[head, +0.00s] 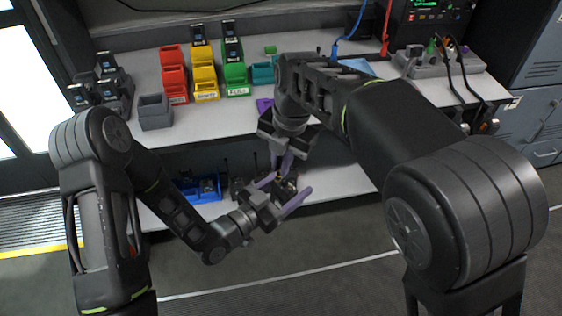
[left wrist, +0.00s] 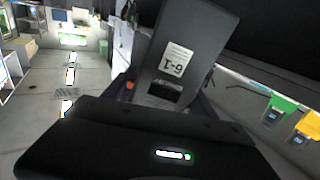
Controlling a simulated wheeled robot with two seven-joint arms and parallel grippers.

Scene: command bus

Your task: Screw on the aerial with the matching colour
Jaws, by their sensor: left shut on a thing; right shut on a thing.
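A dark handset radio with a white label (left wrist: 176,62) fills the middle of the left wrist view. My left gripper (head: 293,183) is shut on it, its purple fingers on either side. My right gripper (head: 280,171) points down just above the left one and is shut on a thin aerial, mostly hidden by the fingers. A small yellow-orange spot shows between the two grippers. I cannot tell whether the aerial touches the radio or what colour the radio's mark is.
Red (head: 174,78), yellow (head: 205,82) and green (head: 236,79) holders stand on the bench, some with radios. A grey holder (head: 155,112) is at left. A blue bin (head: 187,196) and dark stands are on the lower shelf. Cabled equipment (head: 437,62) is at right.

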